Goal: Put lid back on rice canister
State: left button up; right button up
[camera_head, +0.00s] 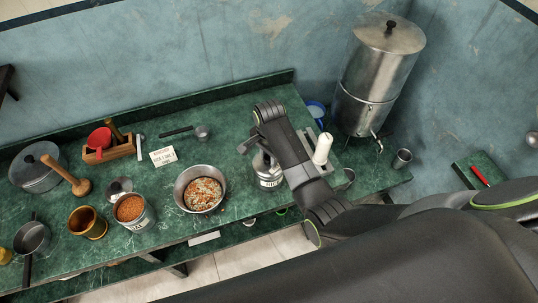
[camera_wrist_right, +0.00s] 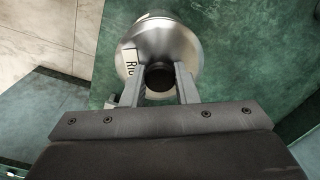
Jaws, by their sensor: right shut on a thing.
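The rice canister (camera_head: 270,182) is a metal can with a white label. It stands on the green counter right of the middle, partly hidden under my right gripper (camera_head: 264,153). In the right wrist view, its label (camera_wrist_right: 130,64) shows the letters "RI". The lid (camera_wrist_right: 155,38) is silvery and domed, with a black knob (camera_wrist_right: 159,77). My right gripper (camera_wrist_right: 160,85) is shut on this knob from above. The lid is over the canister, but I cannot tell whether it is seated or slightly raised. My left gripper is not in view.
A metal bowl of mixed food (camera_head: 201,192) stands left of the canister. Further left are an open canister of orange grains (camera_head: 130,208) and a loose lid (camera_head: 118,188). A white bottle (camera_head: 322,149) and a tall metal dispenser (camera_head: 376,75) stand to the right.

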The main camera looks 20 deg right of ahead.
jog(key=shift+f, duration=0.15)
dwell(0.7)
jog(key=o, duration=1.5)
jog(key=shift+r, duration=3.55)
jog(key=shift+c, duration=0.3)
grip_shut()
jog(key=shift+f, duration=0.15)
